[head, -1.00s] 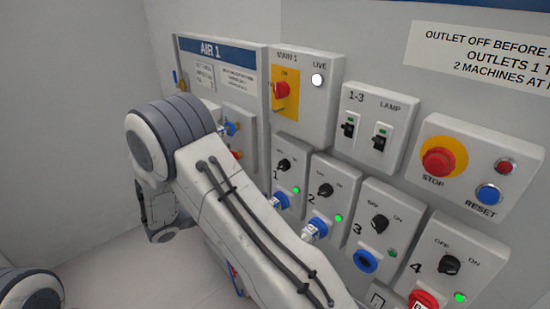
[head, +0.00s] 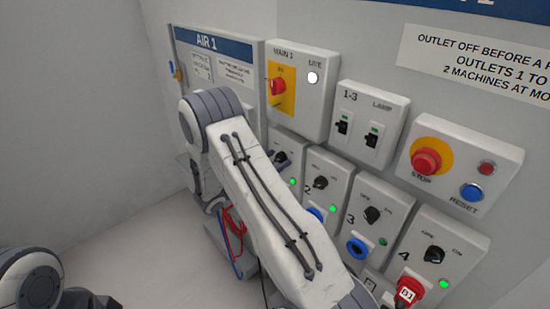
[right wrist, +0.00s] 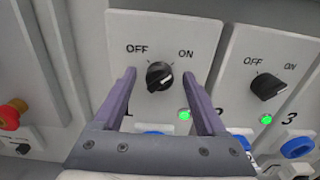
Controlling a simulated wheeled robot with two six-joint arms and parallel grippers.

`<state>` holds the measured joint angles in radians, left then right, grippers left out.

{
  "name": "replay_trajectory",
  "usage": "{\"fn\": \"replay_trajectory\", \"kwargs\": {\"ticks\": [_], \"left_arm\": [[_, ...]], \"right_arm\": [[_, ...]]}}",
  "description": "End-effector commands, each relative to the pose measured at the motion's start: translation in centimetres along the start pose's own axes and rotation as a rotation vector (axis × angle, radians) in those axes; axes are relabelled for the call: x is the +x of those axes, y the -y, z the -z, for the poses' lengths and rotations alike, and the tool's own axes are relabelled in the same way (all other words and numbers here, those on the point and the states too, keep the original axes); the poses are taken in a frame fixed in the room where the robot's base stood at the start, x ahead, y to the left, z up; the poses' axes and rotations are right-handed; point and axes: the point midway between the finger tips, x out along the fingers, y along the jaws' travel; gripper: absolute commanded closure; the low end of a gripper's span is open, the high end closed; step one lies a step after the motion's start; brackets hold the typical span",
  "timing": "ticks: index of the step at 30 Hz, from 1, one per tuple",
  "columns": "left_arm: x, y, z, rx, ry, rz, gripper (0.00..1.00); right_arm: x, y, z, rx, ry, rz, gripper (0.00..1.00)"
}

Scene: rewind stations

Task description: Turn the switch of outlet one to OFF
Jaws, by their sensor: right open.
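The outlet one switch (right wrist: 160,76) is a black rotary knob on a light grey panel in the middle of the right wrist view. OFF is printed at its upper left and ON at its upper right. Its grip slants up toward ON, and the green lamp (right wrist: 184,115) is lit. My right gripper (right wrist: 159,73) is open, with one purple finger on each side of the knob and a gap to both. In the head view my right arm covers part of the outlet one panel (head: 288,145). My left gripper is out of view.
The outlet two knob (right wrist: 268,87) stands close right of my right finger, its lamp green. Blue sockets (head: 357,248) sit below the knobs. The red STOP button (head: 426,161), MAIN 1 switch (head: 278,87) and breakers (head: 372,137) are above. A red plug (head: 410,290) is at outlet four.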

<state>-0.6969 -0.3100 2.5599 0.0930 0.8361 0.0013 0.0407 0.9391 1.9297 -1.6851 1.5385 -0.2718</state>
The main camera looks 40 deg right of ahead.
Motion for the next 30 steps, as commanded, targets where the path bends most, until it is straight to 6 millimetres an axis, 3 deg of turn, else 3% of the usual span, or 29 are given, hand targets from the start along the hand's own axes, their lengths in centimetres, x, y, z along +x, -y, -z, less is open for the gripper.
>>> {"fn": "replay_trajectory", "kwargs": {"ticks": [6,7,12,13,23,30], "left_arm": [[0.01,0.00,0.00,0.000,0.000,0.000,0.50],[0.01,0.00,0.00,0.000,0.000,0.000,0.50],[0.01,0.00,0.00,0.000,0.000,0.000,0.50],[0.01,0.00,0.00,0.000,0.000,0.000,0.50],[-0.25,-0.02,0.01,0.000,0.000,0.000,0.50],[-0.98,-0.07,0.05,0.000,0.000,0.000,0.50]], "right_arm": [[0.04,-0.03,0.03,0.000,0.000,-0.001,0.26],[0.03,-0.03,0.03,0.000,0.000,-0.001,0.30],[0.01,-0.03,0.01,0.001,0.000,-0.001,0.95],[0.00,-0.03,0.01,0.001,0.000,-0.001,1.00],[-0.02,-0.06,-0.08,-0.038,0.000,0.000,1.00],[0.00,-0.13,-0.19,-0.176,0.001,0.000,1.00]]}}
